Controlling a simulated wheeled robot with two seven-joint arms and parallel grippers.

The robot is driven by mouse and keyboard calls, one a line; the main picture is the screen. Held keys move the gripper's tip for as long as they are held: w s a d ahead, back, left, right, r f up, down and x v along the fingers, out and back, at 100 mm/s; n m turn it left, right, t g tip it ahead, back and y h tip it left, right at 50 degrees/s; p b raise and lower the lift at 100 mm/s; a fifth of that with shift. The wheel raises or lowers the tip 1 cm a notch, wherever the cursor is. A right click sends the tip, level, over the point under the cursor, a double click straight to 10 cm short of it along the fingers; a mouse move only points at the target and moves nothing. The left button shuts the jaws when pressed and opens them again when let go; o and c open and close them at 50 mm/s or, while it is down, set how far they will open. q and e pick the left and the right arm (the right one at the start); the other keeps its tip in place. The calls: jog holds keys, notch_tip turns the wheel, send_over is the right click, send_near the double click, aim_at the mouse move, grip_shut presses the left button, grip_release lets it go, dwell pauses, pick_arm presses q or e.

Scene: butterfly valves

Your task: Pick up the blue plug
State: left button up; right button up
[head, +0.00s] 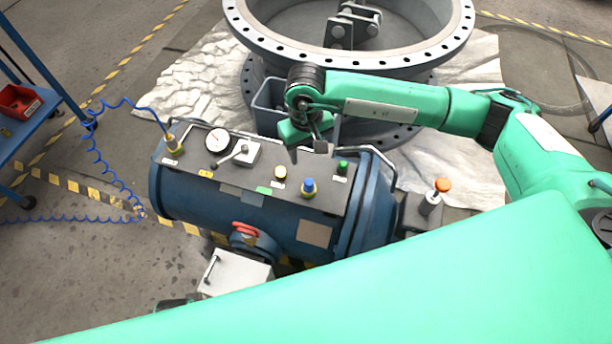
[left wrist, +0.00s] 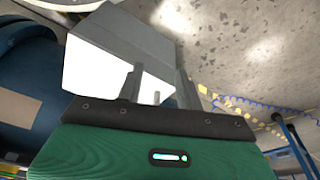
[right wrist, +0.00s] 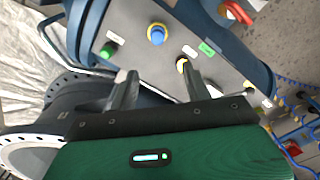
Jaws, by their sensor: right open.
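The blue plug (head: 308,187) stands upright in a yellow-ringed socket on top of the dark blue cylindrical tank (head: 270,226), between a yellow plug (head: 280,172) and a green plug (head: 342,167). In the right wrist view the blue plug (right wrist: 156,34) shows beyond the fingertips, clear of them. My right gripper (head: 308,151) is open and empty, above and behind the plug in the head view; its fingers also show in the right wrist view (right wrist: 160,85). My left gripper (left wrist: 158,88) has its fingers apart near a grey-white box (left wrist: 120,45); nothing is seen held.
A gauge (head: 218,140), a lever valve (head: 235,155) and a hose fitting (head: 173,145) stand on the tank's top. A rail (head: 375,155) rises at its right end. An orange-topped plug (head: 441,186) is to the right. A big flanged ring (head: 350,68) lies behind.

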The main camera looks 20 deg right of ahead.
send_over(309, 181)
jog(key=f, duration=0.6)
jog(key=shift+w+a+f, duration=0.25)
jog(key=shift+a+f, duration=0.05)
jog(key=shift+f, duration=0.1)
jog(key=shift+s+d+f, duration=0.1)
jog(key=shift+s+f, duration=0.05)
jog(key=shift+f, duration=0.4)
jog(key=f, duration=0.3)
jog(key=shift+s+d+f+p, duration=0.2)
jog(key=shift+p, duration=0.15)
jog(key=shift+f, duration=0.45)
pick_arm(q)
jog(key=shift+s+f, duration=0.2)
jog(key=shift+f, duration=0.6)
jog(key=shift+r, duration=0.15)
pick_arm(e)
jog(key=c, duration=1)
